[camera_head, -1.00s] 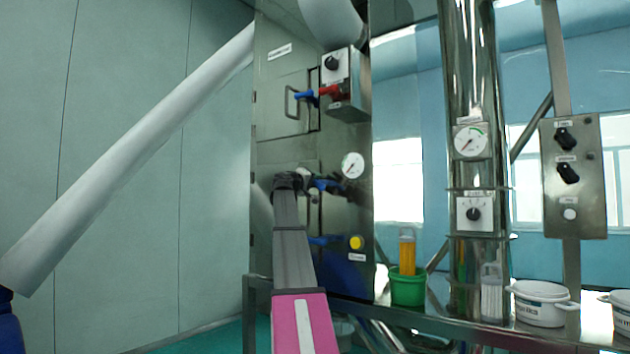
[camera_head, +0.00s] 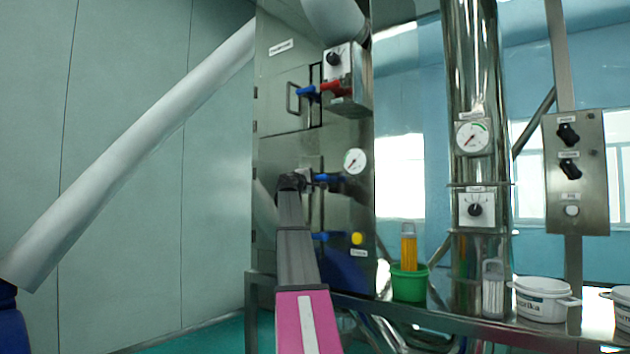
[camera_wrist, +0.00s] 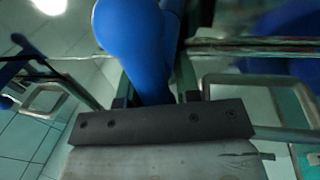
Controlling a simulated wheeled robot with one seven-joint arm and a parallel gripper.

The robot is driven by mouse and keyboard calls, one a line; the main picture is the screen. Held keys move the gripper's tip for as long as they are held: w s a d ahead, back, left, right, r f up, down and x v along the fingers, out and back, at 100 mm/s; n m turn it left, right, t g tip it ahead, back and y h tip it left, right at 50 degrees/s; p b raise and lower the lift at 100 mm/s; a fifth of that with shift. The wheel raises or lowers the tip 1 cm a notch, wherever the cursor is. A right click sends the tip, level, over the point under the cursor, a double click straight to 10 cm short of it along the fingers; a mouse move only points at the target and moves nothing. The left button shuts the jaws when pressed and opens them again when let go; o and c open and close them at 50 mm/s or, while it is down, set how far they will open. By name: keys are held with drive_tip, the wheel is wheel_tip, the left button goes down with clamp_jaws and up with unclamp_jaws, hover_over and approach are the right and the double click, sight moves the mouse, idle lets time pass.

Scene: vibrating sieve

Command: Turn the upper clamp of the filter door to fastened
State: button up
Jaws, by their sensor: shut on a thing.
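The upper clamp (camera_head: 327,178) has a blue handle and sits on the steel cabinet front, left of and below a round gauge. Its handle looks nearly level in the head view. My gripper (camera_head: 293,182) is at the left of this clamp. In the wrist view the large blue handle (camera_wrist: 140,50) stands between the fingers of my gripper (camera_wrist: 152,88), which is shut on it. A lower blue clamp (camera_head: 327,237) lies level below. My arm and gripper hide part of the filter door.
A yellow button (camera_head: 357,239) is at lower right. A green cup (camera_head: 409,282) and white tubs (camera_head: 541,300) stand on the right ledge.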

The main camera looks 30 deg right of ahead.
drive_tip(key=shift+r, duration=0.25)
drive_tip(key=o, duration=0.8)
drive_tip(key=shift+f, duration=0.1)
drive_tip(key=v, duration=1)
drive_tip(key=shift+s+a, duration=0.15)
drive_tip(key=shift+a, duration=0.2)
drive_tip(key=shift+f, duration=0.1)
